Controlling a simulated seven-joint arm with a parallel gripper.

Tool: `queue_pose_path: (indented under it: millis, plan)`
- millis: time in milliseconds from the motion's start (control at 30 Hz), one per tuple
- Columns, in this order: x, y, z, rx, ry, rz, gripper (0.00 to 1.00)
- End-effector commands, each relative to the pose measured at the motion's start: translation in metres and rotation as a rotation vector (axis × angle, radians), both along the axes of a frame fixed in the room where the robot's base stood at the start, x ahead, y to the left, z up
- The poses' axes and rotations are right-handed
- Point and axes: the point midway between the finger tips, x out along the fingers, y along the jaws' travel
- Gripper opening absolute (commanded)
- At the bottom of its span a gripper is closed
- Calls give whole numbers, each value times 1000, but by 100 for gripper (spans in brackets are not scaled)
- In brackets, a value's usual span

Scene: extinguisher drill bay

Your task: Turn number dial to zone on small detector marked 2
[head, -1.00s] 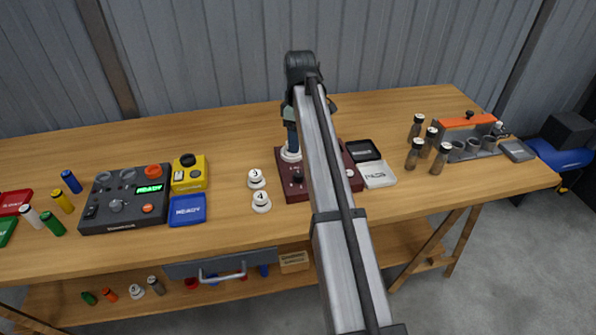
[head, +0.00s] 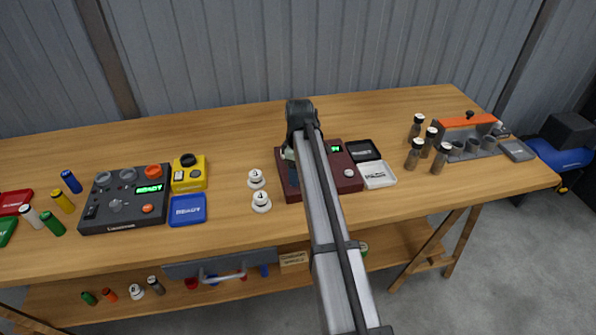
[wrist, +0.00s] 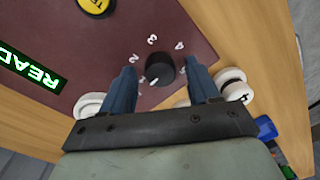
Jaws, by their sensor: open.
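The black number dial (wrist: 159,70) sits on a dark red panel (wrist: 110,55), which also shows in the head view (head: 349,186). White numbers 2, 3 and 4 are readable around the dial. Its white mark points to the lower left, below the 2. My gripper (wrist: 160,82) is open, with one blue finger on each side of the dial; contact cannot be told. Small white detectors marked 3 (head: 256,178) and 4 (head: 261,202) stand left of the panel. Another white detector (wrist: 88,105) shows beside the left finger, its mark hidden. No mark 2 is readable on any detector.
A dark grey control box (head: 125,200), a yellow unit (head: 189,174) and a blue tray (head: 187,210) stand at the left. Black (head: 362,150) and white (head: 377,174) trays lie right of the panel. Several dark bottles (head: 415,153) stand further right.

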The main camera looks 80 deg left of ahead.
Motion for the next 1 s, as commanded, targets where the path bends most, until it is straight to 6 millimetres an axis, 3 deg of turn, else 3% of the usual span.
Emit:
queue_pose_path:
  millis: [200, 800, 1000]
  plan:
    - [0, 0, 0, 0, 0, 0, 60]
    - [0, 0, 0, 0, 0, 0, 5]
    - [0, 0, 0, 0, 0, -14, 5]
